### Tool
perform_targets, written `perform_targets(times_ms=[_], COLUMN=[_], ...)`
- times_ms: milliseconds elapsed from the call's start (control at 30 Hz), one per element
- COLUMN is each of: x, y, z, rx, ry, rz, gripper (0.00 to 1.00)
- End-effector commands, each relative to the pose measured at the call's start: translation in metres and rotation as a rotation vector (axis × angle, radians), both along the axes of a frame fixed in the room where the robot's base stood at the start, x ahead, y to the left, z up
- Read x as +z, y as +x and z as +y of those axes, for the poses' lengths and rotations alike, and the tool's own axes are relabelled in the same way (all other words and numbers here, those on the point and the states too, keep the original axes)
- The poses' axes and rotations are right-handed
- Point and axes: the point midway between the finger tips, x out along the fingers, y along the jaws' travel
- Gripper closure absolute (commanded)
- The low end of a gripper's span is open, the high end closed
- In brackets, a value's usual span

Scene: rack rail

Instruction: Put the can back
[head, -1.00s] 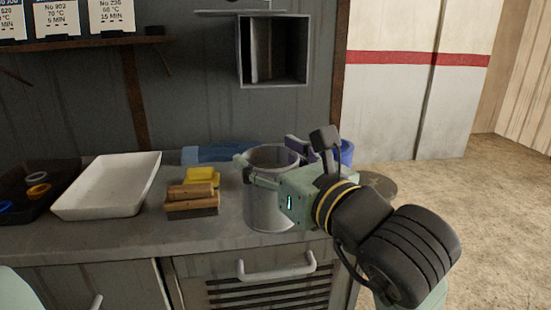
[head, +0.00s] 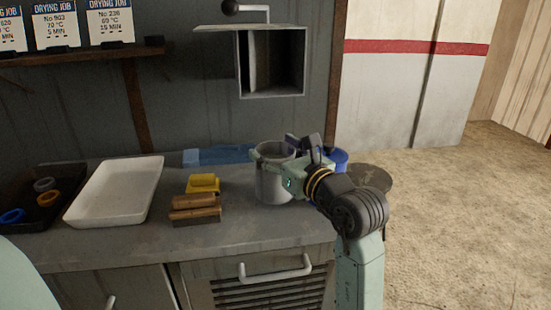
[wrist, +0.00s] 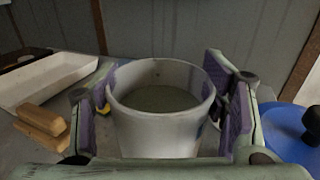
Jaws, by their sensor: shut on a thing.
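The can (head: 272,184) is a grey metal cylinder with an open top, upright at the right end of the bench. My gripper (head: 279,152) is shut on it near its rim, coming in from the right. In the wrist view the can (wrist: 158,120) stands between two purple-padded fingers (wrist: 165,108), and its inside looks grey and dull. I cannot tell from the frames whether its base touches the bench top.
Left of the can are a brown wooden block (head: 195,208), a yellow item (head: 203,183), a white tray (head: 115,192) and a dark tray with rings (head: 38,203). A blue object (head: 342,158) is behind my gripper. An open grey box (head: 271,62) hangs on the wall.

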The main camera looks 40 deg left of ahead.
Motion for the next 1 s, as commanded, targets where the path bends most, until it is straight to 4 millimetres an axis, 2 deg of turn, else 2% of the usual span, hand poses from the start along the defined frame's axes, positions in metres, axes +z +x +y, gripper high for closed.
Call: perform_targets(times_ms=[200, 633, 667, 767, 1000], x=[-0.020, -0.027, -0.027, -0.027, -0.027], y=[-0.001, -0.001, -0.001, -0.001, 0.000], z=[-0.001, -0.001, -0.001, -0.001, -0.001], rx=[-0.001, -0.001, -0.001, -0.001, -0.001], ry=[0.003, 0.003, 0.000, 0.000, 0.000], rz=[0.000, -0.002, 0.001, 0.001, 0.001], gripper=[0.94, 0.94, 0.31, 0.25, 0.25])
